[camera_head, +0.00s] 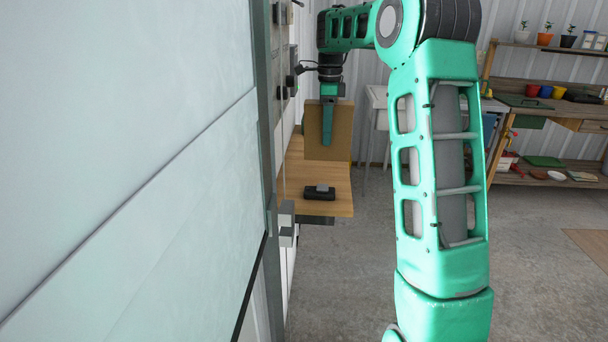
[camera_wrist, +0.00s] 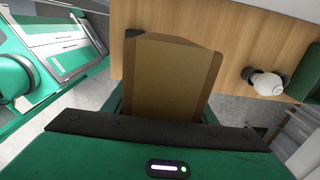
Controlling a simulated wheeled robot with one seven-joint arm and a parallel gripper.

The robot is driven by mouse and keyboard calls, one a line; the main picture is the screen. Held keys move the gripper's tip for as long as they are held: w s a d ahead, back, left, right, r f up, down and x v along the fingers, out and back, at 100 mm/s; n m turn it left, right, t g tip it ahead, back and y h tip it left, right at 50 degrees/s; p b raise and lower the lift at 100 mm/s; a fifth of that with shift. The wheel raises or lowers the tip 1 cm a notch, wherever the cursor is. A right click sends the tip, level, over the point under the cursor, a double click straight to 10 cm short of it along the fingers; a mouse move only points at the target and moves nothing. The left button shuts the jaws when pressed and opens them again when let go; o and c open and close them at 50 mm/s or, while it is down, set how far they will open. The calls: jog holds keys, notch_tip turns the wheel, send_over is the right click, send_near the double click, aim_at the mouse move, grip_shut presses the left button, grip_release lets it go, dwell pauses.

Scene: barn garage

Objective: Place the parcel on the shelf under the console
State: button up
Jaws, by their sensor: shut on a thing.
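My gripper (camera_head: 327,142) points down in the head view and is shut on the parcel (camera_head: 343,136), a plain brown cardboard box. The parcel hangs upright at the wooden console (camera_head: 334,186); whether it touches the console top, I cannot tell. In the wrist view the parcel (camera_wrist: 165,78) sits between the fingers, in front of the console's wood surface (camera_wrist: 245,38). A dark strip shows below the console's near edge in the head view; the shelf under the console is not clearly visible.
A black device (camera_head: 319,193) lies on the console. A large pale panel (camera_head: 120,150) fills the left. A workbench with potted plants and pots (camera_head: 560,104) stands at the back right. Grey floor (camera_head: 345,285) right of the console is clear. A white rounded object (camera_wrist: 268,84) shows in the wrist view.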

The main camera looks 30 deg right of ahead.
aim_at(324, 159)
jog(key=f, duration=0.6)
jog(key=shift+w+a+f, duration=0.15)
jog(key=shift+w+a, duration=0.05)
jog(key=shift+w, duration=0.1)
jog(key=shift+f, duration=1.8)
jog(key=shift+s, duration=0.1)
jog(key=o, duration=1.5)
jog(key=shift+f, duration=0.1)
notch_tip(324, 159, up, 12)
